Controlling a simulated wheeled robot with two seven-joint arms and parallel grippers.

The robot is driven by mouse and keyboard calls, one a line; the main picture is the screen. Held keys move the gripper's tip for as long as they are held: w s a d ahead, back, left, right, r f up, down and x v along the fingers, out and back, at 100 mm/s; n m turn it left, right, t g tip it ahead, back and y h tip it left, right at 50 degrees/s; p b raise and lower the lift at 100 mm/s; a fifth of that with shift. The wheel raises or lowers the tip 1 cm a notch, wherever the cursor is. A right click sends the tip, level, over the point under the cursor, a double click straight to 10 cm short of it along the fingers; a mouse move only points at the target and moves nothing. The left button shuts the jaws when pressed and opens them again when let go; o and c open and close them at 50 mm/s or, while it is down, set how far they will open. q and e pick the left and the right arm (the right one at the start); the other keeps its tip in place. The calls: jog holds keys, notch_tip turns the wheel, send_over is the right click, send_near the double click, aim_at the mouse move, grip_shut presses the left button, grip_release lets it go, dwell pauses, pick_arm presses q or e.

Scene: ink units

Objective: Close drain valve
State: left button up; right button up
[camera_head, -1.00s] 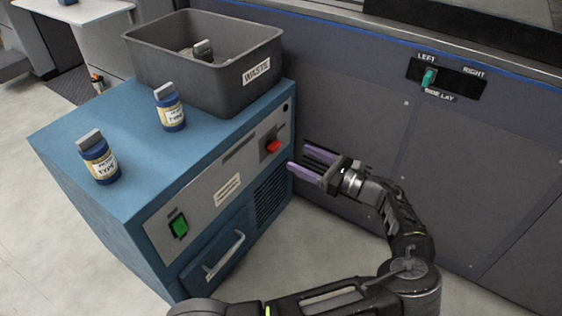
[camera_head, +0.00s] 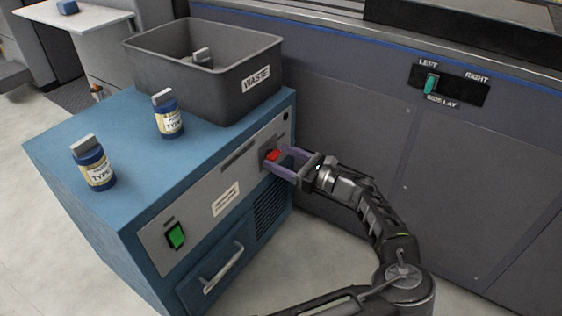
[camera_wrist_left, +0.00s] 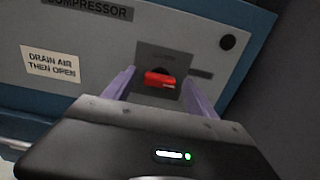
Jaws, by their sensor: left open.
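The drain valve's red handle (camera_head: 272,155) is on the front panel of the blue compressor unit (camera_head: 85,150), near its right end. In the left wrist view the red handle (camera_wrist_left: 159,79) lies roughly level in a dark square recess. My left gripper (camera_head: 277,161) is open, with its purple fingers reaching to the panel on either side of the handle. In the left wrist view my left gripper (camera_wrist_left: 158,82) has one finger at each side of the handle, with gaps showing; I cannot tell whether the fingertips touch the panel. My right gripper is not in view.
A grey waste bin (camera_head: 170,75) and two blue bottles, one nearer (camera_head: 93,163) and one farther (camera_head: 167,114), stand on the unit's top. A green switch (camera_head: 175,236) and a drawer handle (camera_head: 222,265) are on its front. A dark machine wall (camera_head: 370,140) stands behind my left arm.

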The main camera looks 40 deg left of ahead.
pick_arm(q)
jog(key=shift+a, duration=0.15)
jog(key=shift+c, duration=0.5)
jog(key=c, duration=1.3)
